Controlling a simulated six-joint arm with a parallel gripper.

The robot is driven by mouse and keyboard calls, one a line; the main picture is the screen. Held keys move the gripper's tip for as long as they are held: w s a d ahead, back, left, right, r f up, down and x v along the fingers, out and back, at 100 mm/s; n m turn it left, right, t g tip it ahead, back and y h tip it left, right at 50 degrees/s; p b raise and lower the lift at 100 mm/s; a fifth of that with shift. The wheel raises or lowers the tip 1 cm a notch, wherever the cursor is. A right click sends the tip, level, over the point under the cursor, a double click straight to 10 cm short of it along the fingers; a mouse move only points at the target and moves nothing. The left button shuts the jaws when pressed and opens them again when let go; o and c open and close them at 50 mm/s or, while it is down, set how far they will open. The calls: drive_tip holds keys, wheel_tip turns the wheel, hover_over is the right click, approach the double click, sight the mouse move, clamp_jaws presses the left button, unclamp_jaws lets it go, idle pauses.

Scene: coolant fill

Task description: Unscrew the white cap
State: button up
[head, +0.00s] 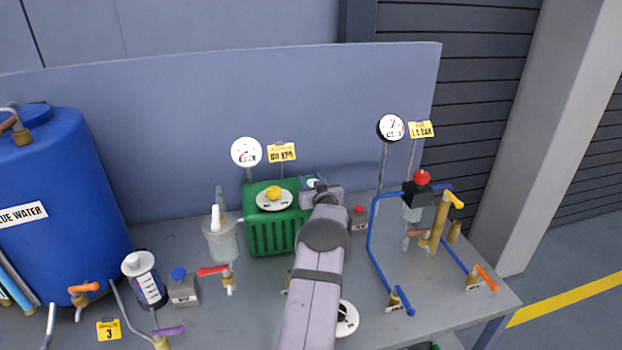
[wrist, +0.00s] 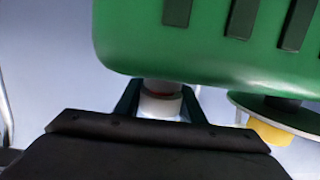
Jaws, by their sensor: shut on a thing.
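The white cap (wrist: 160,106) sits on a short neck at the edge of the green tank (wrist: 190,60). The tank also shows in the head view (head: 268,238). My gripper (wrist: 159,112) is shut on the white cap, one dark finger on each side of it. A reddish ring shows at the neck beside the cap. In the head view, my gripper is at the tank's right rear corner, and my arm largely hides the cap there. I cannot tell how far the cap is turned.
A yellow cap (head: 273,192) on a pale round plate (head: 274,205) tops the same tank close by. A clear jar (head: 220,243) stands left of the tank. Blue piping (head: 375,240) and a gauge (head: 391,127) stand to the right. A blue drum (head: 60,180) is far left.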

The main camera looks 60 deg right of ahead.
drive_tip(key=shift+w+a+r+n+t+y+p, duration=0.15)
drive_tip(key=shift+r+n+t+y+p, duration=0.15)
drive_tip(key=shift+n+t+y+p, duration=0.5)
drive_tip(key=shift+w+a+n+t+y, duration=0.15)
drive_tip(key=shift+n+t+y, duration=0.25)
drive_tip(key=shift+n+y, duration=0.1)
drive_tip(key=shift+f, duration=0.1)
drive_tip(key=o, duration=1.3)
drive_tip(key=shift+c, duration=0.2)
drive_tip(key=shift+f, duration=0.1)
drive_tip(key=shift+o, duration=0.3)
drive_tip(key=shift+b+v, duration=1.15)
drive_tip(key=shift+v, duration=2.55)
